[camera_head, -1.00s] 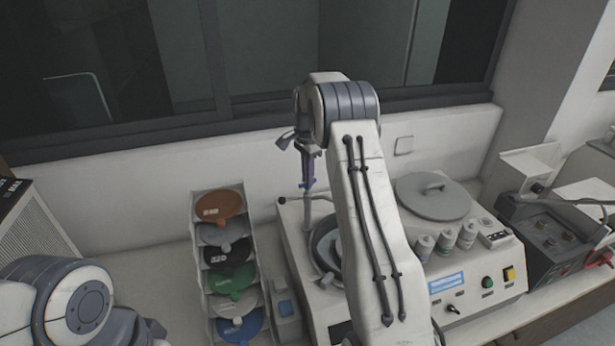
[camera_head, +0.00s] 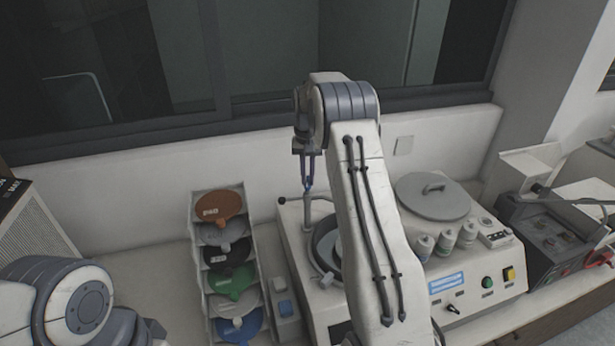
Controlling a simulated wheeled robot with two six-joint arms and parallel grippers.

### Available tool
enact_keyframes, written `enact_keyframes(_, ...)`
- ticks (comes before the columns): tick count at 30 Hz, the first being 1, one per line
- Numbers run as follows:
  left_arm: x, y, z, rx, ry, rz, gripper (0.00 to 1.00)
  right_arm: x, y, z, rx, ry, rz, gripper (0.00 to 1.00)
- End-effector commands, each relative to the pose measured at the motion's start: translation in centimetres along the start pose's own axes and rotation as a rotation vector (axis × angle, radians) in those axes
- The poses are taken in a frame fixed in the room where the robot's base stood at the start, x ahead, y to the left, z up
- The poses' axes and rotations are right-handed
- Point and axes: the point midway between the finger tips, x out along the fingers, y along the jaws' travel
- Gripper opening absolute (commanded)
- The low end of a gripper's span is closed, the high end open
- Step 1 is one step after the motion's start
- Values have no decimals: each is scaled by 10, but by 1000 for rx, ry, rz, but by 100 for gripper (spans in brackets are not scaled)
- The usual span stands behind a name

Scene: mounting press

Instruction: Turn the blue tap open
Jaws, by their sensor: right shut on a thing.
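The blue tap (camera_head: 308,182) tops a grey pipe that rises at the back left of the white press machine. My right gripper (camera_head: 307,174) comes down from above and is shut on the tap's handle. The fingertips and handle overlap and are small, so the handle's exact angle is hard to tell. My right arm hides part of the machine in front. My left arm shows at the lower left, but its gripper is out of view.
A rack (camera_head: 197,270) of coloured discs stands left of the machine (camera_head: 470,292). A grey round lid (camera_head: 433,196) and several small grey bottles are on the machine's right side. A dark control box (camera_head: 550,235) stands farther right. The wall and window are close behind.

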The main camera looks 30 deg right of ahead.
Motion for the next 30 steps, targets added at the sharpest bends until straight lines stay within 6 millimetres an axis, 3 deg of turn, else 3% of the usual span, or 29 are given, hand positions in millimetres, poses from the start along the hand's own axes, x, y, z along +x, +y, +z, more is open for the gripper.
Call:
enact_keyframes(12, 0, 0, 0, 0, 0, 0, 0, -2, -1, -1, -274, 7, -1, 0)
enact_keyframes(30, 0, 0, 0, 0, 0, 0, 0, -3, -1, -2, -355, 9, -1, 0)
